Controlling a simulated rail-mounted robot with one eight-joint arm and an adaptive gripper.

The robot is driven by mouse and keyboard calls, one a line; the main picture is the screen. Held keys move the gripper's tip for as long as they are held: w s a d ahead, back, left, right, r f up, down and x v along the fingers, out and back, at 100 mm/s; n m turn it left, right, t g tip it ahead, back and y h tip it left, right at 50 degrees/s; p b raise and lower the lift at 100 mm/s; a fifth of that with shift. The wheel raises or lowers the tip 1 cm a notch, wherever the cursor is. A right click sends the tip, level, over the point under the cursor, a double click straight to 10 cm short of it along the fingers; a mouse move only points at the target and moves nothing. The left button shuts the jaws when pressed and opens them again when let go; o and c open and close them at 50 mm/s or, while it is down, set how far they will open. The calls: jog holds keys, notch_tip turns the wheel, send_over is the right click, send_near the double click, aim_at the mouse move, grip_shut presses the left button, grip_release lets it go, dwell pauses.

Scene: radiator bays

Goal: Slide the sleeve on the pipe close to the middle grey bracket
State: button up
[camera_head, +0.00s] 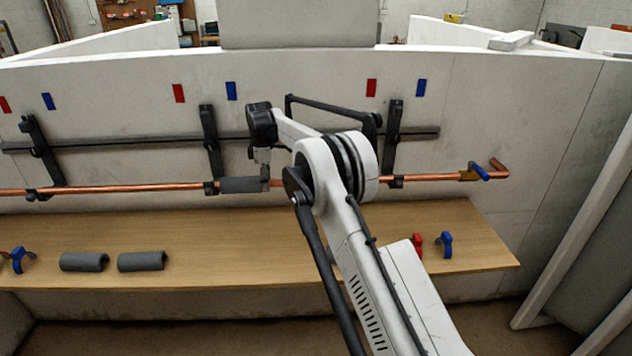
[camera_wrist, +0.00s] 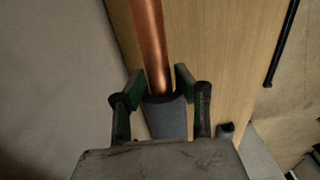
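The dark grey sleeve (camera_head: 240,185) is around the copper pipe (camera_head: 330,181), just to the right of the middle grey bracket (camera_head: 210,142). Its left end is very close to that bracket's clamp; I cannot tell whether they touch. My gripper (camera_head: 264,181) is at the sleeve's right end. In the wrist view my gripper (camera_wrist: 162,88) has one finger on each side of the sleeve (camera_wrist: 168,118), closed in to about its width, and it looks shut on it. Bare copper pipe (camera_wrist: 150,45) runs on past the sleeve's end.
A left bracket (camera_head: 42,150) and a right bracket (camera_head: 392,137) also carry the pipe. Two loose grey sleeves (camera_head: 84,262) (camera_head: 142,261) lie on the wooden shelf (camera_head: 220,265). Blue and red clips (camera_head: 445,244) (camera_head: 417,245) stand at its right. A blue-handled valve (camera_head: 478,172) is at the pipe's right end.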

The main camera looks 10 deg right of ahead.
jog(key=shift+a, duration=0.2)
jog(key=shift+s+d, duration=0.15)
jog(key=shift+d, duration=0.9)
jog(key=shift+r+p, duration=1.45)
jog(key=shift+r, duration=2.6)
